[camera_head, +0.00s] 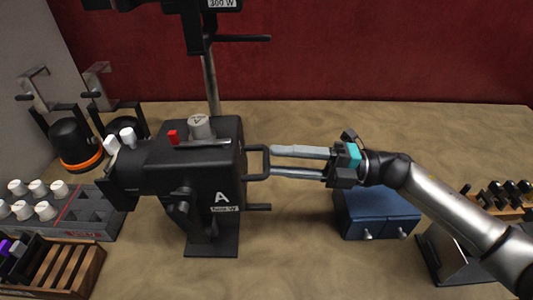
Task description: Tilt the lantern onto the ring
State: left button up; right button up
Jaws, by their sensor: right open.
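The lantern (205,160) is a black box body marked "A" on a dark stand, with a short barrel pointing left. A grey knob and a red block sit on its top. A black loop handle (267,162) sticks out from its right side. My right gripper (273,161) comes from the right with its two long fingers apart, its tips close to the handle. I cannot tell whether they touch it. No ring that is clearly the target shows. My left gripper is not in view.
A second dark unit (222,5) hangs above on a pole. Black cylinders, one with an orange band (84,165), stand at left. A tray (100,228) with white cylinders and a wooden rack (75,270) are front left. A blue cabinet (372,212) stands below my right arm.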

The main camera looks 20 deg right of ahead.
aim_at(267, 157)
jog(key=shift+x, duration=1.65)
grip_shut()
